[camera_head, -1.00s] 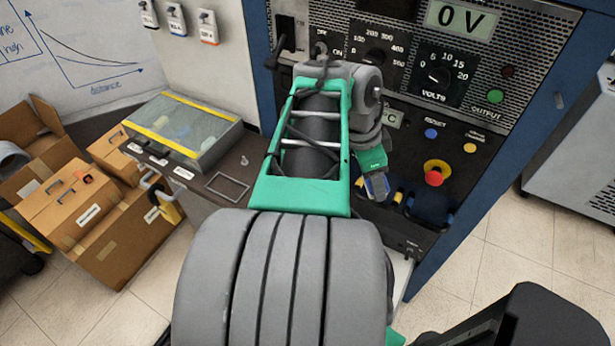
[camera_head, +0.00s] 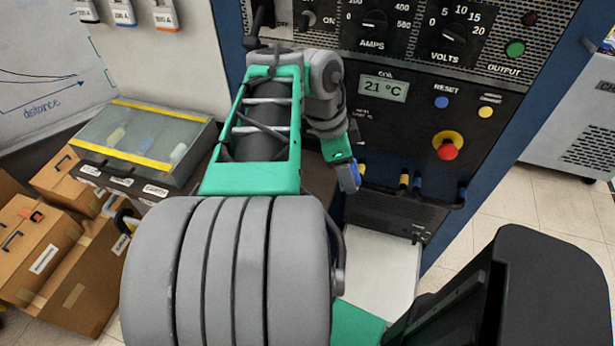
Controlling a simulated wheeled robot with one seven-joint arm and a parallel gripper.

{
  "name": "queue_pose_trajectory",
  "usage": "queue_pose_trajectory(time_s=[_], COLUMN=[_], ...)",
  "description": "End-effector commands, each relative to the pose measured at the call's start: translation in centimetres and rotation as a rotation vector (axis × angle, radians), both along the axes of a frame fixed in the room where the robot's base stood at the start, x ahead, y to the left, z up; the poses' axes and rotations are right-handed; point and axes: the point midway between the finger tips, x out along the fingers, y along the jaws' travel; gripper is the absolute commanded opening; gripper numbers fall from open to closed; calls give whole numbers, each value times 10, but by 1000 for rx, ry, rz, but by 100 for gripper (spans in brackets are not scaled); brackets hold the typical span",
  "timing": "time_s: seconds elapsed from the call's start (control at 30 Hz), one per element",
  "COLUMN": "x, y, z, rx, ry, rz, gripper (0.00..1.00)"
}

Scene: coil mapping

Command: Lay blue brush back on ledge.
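My gripper (camera_head: 346,172) hangs at the end of my green and grey arm, in front of the lower part of the blue cabinet. A small blue piece (camera_head: 349,180) shows at its tip. I cannot tell whether this is the blue brush or part of the fingers, and the fingers' opening is too small to make out.
A glass-topped case (camera_head: 145,140) with yellow strips stands left of my arm. Cardboard boxes (camera_head: 45,250) are at lower left. A pale surface (camera_head: 375,270) lies below. Open floor is at right.

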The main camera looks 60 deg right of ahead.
Motion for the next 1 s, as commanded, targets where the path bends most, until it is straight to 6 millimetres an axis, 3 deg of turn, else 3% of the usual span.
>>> queue_pose_trajectory(time_s=[0.27,0.4,0.67,0.83,1.0], x=[71,93,112,112,112], y=[-37,-49,-62,-62,-62], z=[-33,-66,-94,-122,-124], rx=[5,7,2,4,0], ry=[3,3,1,1,-1], rz=[13,9,5,4,3], gripper=[25,25,25,25,25])
